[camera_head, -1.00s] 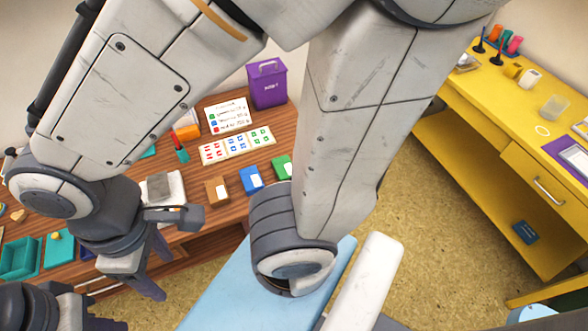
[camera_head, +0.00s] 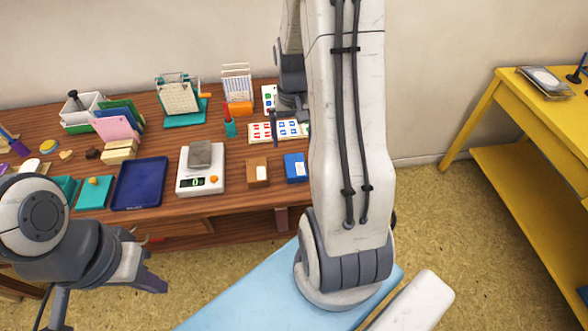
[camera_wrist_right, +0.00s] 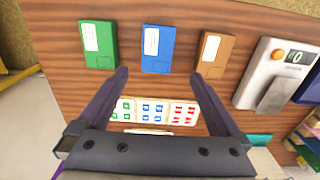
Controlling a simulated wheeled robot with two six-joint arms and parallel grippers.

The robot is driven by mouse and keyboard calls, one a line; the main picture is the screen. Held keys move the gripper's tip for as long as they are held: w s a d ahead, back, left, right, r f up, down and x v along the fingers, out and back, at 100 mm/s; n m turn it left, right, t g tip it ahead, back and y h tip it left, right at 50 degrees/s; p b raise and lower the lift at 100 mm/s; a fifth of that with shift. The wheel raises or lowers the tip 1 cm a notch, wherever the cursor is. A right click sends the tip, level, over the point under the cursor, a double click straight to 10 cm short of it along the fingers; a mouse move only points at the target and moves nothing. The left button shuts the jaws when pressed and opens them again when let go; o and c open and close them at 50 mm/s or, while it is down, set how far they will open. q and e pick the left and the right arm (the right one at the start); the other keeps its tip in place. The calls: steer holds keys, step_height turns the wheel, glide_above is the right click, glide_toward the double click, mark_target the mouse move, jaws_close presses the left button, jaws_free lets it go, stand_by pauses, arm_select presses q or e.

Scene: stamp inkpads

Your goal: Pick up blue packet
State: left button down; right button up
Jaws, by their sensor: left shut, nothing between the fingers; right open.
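The blue packet (camera_head: 296,167) lies on the wooden table near its front edge, right of a brown packet (camera_head: 258,172). In the right wrist view the blue packet (camera_wrist_right: 158,48) lies between a green packet (camera_wrist_right: 98,45) and the brown packet (camera_wrist_right: 211,53). My right gripper (camera_wrist_right: 158,76) is open and empty over the table, its fingertips either side of the blue packet's column in the picture and short of it. In the head view my right arm hides most of that gripper. My left gripper (camera_head: 150,277) is shut and empty, in front of the table at lower left.
A scale (camera_head: 201,179) bearing a grey block stands left of the packets, with a dark blue tray (camera_head: 139,184) beyond. A card with coloured marks (camera_wrist_right: 154,110) lies under my right gripper. A yellow table (camera_head: 520,160) stands at right.

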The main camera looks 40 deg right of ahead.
glide_above(295, 164)
steer(key=f, duration=0.4)
steer(key=shift+w+a+f, duration=0.1)
steer(key=shift+w+f, duration=0.1)
steer(key=shift+f, duration=0.1)
steer(key=shift+s+f, duration=0.15)
steer(key=shift+f, duration=1.2)
steer(key=shift+s+f, duration=0.1)
steer(key=shift+f, duration=1.2)
steer(key=c, duration=1.4)
